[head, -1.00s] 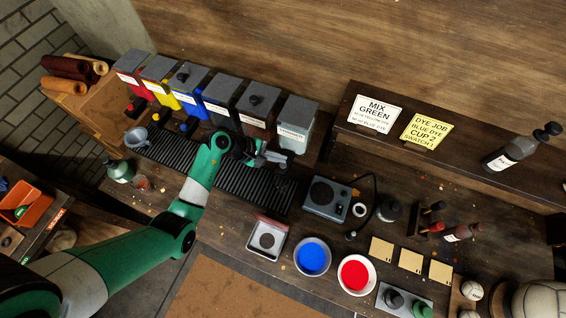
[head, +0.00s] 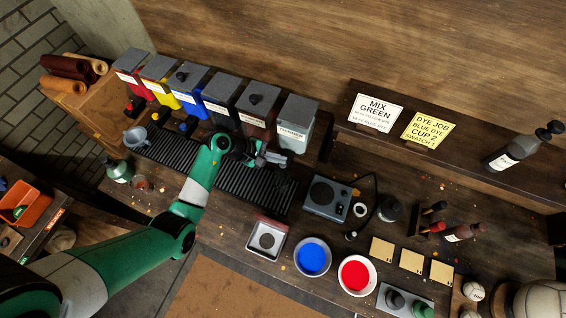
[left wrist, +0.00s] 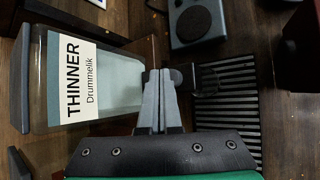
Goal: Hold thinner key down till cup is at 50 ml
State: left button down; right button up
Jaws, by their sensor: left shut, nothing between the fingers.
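The thinner dispenser (head: 294,122) is the rightmost of the row in the head view. Its THINNER label (left wrist: 78,80) and clear tank show at left in the left wrist view. A dark tap or key (left wrist: 198,78) sticks out beside its front. My left gripper (head: 284,161) is shut and empty at the dispenser's front. Its fingertips (left wrist: 158,75) lie close beside the dark key; I cannot tell whether they touch it. A grey cup (head: 137,137) stands at the left end of the drip tray. No cup or liquid level shows clearly under the thinner tap. My right gripper is not in view.
The slatted drip tray (head: 232,183) runs below the dispensers. A hot plate (head: 327,198) stands just right of it.

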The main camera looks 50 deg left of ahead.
aim_at(279, 165)
pick_arm(q)
jog(key=shift+f+b, duration=0.4)
jog(key=shift+f, duration=0.15)
dwell(0.5)
dwell(1.6)
jog(key=shift+r+p, duration=0.95)
jog(key=shift+r, duration=0.05)
notch_tip(279, 165, up, 5)
jog(key=p, duration=0.5)
dwell(0.3)
